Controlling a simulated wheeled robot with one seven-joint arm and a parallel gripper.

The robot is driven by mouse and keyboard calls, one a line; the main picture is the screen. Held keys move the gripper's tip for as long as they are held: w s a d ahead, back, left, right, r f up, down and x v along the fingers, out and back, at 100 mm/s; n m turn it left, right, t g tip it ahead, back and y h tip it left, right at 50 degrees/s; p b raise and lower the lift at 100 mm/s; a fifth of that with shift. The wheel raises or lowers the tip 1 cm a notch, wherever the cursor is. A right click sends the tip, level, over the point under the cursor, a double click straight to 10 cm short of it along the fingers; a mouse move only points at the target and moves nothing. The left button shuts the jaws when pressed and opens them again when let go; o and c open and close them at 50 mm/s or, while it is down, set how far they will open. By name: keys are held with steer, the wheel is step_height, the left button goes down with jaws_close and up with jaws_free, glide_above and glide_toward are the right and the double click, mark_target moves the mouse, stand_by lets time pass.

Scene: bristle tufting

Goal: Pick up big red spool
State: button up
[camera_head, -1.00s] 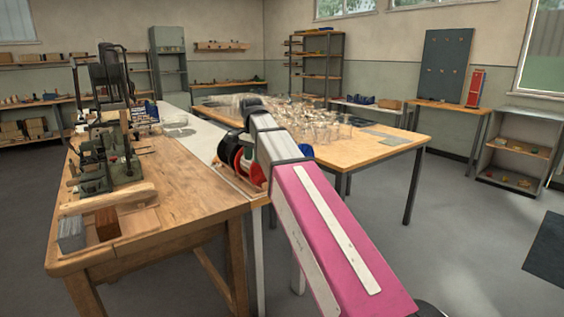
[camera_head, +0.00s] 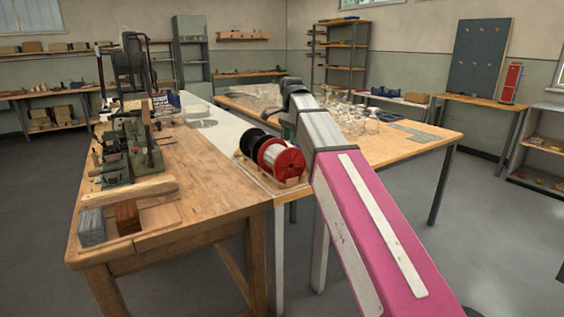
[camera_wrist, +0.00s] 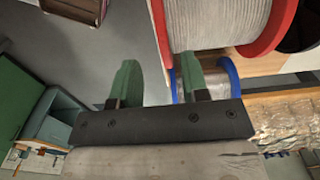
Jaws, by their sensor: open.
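The big red spool (camera_head: 280,162), with red flanges and pale filament, stands in a wooden rack at the bench end in the head view. In the wrist view the red spool (camera_wrist: 215,22) fills the upper right, cut off by the frame's top edge. My gripper (camera_wrist: 158,68) is open, with two green fingers apart and nothing between them. The red spool lies above and to the right of the fingers in that picture, apart from them. A blue-flanged spool (camera_wrist: 232,78) shows partly behind the right finger.
A black spool (camera_head: 250,141) stands beside the red one. The wooden bench (camera_head: 205,180) carries a green machine (camera_head: 128,150) on its left. A second table (camera_head: 395,150) with clear glassware stands behind my arm. Open floor lies at the right.

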mark_target(290, 149)
steer(key=f, duration=0.5)
steer(key=shift+w+a, duration=0.1)
steer(key=shift+w, duration=0.1)
jaws_close()
